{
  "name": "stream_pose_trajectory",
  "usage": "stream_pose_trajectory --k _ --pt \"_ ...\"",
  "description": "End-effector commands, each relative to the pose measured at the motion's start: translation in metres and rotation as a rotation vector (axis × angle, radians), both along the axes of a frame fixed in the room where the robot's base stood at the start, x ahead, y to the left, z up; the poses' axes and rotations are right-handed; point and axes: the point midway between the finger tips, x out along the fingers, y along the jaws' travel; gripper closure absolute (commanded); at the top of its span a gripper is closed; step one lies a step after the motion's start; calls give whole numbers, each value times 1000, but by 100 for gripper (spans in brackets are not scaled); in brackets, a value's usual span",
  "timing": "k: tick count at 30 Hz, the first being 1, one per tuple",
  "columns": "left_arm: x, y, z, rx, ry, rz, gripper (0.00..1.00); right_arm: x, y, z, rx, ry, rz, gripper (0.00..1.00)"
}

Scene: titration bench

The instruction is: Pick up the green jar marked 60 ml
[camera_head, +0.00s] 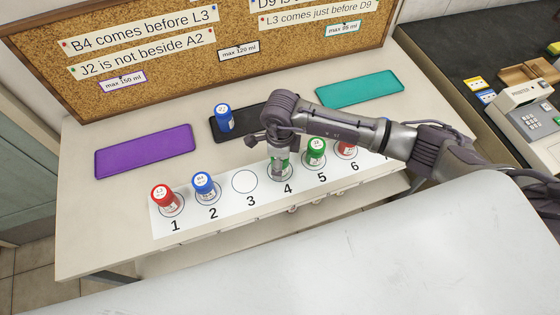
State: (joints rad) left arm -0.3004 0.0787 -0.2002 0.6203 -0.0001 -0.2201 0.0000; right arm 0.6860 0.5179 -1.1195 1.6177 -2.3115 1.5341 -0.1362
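Two green jars stand on the numbered white strip. One green jar (282,172) is at circle 4, mostly hidden by my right gripper, and the other green jar (316,152) is at circle 5. The volume markings are too small to read, so I cannot tell which is marked 60 ml. My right gripper (279,156) reaches down over the jar at 4, with its fingers at the jar's top. Whether the fingers are closed on it cannot be made out. My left gripper is out of view.
Red (163,197) and blue (203,185) jars stand at 1 and 2; circle 3 (245,181) is empty. A red jar (346,149) at 6 is partly behind my arm. Purple (145,151) and teal (359,89) mats are empty; a blue jar (223,118) stands on the black mat (247,117).

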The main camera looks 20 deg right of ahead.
Motion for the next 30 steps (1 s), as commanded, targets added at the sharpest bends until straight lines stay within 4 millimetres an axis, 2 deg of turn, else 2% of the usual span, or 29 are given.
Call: stream_pose_trajectory --k 8,20,30 --pt "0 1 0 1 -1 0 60 0 0 -4 0 -1 0 19" --pt "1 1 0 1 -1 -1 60 0 0 -4 0 -1 -1 85" --pt "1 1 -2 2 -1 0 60 1 0 1 2 -3 0 86"
